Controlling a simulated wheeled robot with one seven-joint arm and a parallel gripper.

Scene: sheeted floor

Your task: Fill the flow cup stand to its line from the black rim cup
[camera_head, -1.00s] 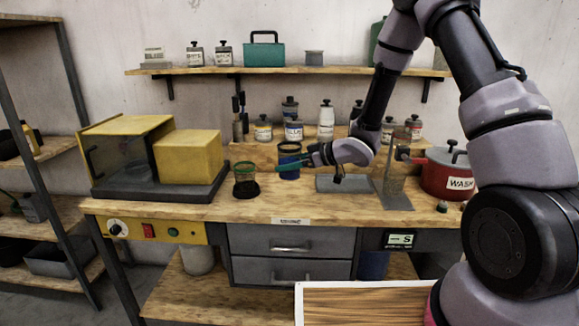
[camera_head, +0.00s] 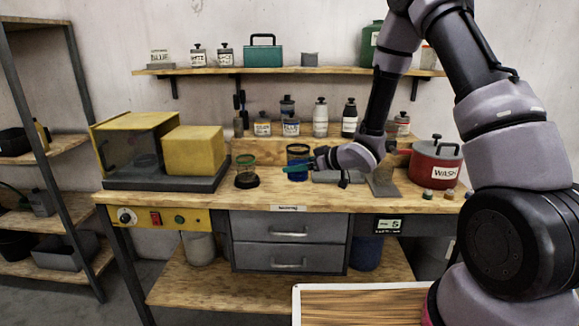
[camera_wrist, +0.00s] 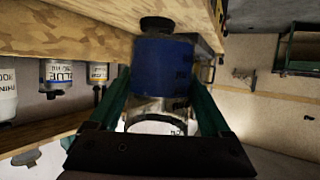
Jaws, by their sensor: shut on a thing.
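The black rim cup (camera_head: 298,153), clear with blue contents, is between the green fingers of my gripper (camera_head: 290,169) at bench height. In the wrist view, which looks upside down, the cup (camera_wrist: 162,70) fills the space between both fingers, its blue part at the top of the picture. My gripper is shut on it. I cannot tell whether its base touches the bench. A grey metal plate (camera_head: 383,187) to the right looks like the foot of the flow cup stand. My arm hides what stands above it, so its cup and line do not show.
A green-rimmed clear cup (camera_head: 246,168) on a black base stands left of the held cup. A yellow machine (camera_head: 190,152) is further left, a red WASH pot (camera_head: 436,163) to the right. Several labelled bottles (camera_head: 320,118) stand on the riser behind. The front bench edge is mostly clear.

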